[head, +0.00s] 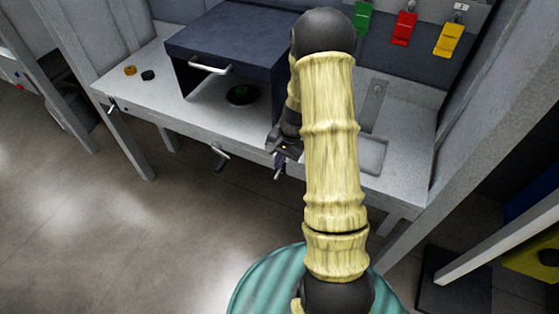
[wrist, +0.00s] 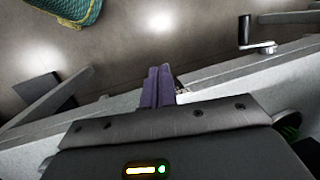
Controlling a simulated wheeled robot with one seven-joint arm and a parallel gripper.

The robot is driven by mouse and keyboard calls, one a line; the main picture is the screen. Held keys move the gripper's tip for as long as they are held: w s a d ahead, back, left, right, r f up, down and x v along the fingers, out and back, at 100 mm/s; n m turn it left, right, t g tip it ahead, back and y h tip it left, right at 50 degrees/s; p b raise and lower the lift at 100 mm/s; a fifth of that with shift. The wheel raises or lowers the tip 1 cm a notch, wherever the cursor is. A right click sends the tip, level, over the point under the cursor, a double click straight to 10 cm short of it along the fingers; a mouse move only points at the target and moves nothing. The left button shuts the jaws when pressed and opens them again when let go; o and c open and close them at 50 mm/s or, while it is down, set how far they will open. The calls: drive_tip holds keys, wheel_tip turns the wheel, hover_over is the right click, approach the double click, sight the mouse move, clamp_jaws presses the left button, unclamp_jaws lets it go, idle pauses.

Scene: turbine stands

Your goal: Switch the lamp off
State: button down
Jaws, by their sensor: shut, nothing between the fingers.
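I cannot make out a lamp or its switch for certain in either view. My gripper (head: 279,172) is at the front edge of the bench (head: 400,113), right of the grey box, with its fingers pointing down. In the wrist view the purple fingers (wrist: 158,84) are together with nothing between them, beside the bench edge. A small part at the edge just right of the fingertips is mostly hidden by them. My arm hides part of the bench behind it in the head view.
A crank handle (head: 220,156) juts from the bench front, also in the wrist view (wrist: 251,38). Green, red and yellow tags hang behind. The floor in front is clear.

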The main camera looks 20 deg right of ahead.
drive_tip(key=shift+s+a+r, duration=0.15)
drive_tip(key=shift+s+r, duration=0.1)
drive_tip(key=shift+r, duration=0.25)
drive_tip(key=shift+s+a+r, duration=0.1)
drive_tip(key=shift+s+r, duration=0.1)
drive_tip(key=shift+r, duration=0.3)
drive_tip(key=s+a+r+n+t+h, duration=0.1)
drive_tip(key=s+a+r+n, duration=0.3)
drive_tip(key=s+r+n, duration=0.1)
drive_tip(key=s+a+r+n+t+h, duration=0.1)
drive_tip(key=s+a+r+n, duration=0.4)
drive_tip(key=s+r, duration=0.3)
drive_tip(key=shift+s+r+h, duration=0.25)
drive_tip(key=shift+r+h, duration=0.15)
drive_tip(key=shift+r, duration=0.45)
drive_tip(key=shift+w, duration=0.1)
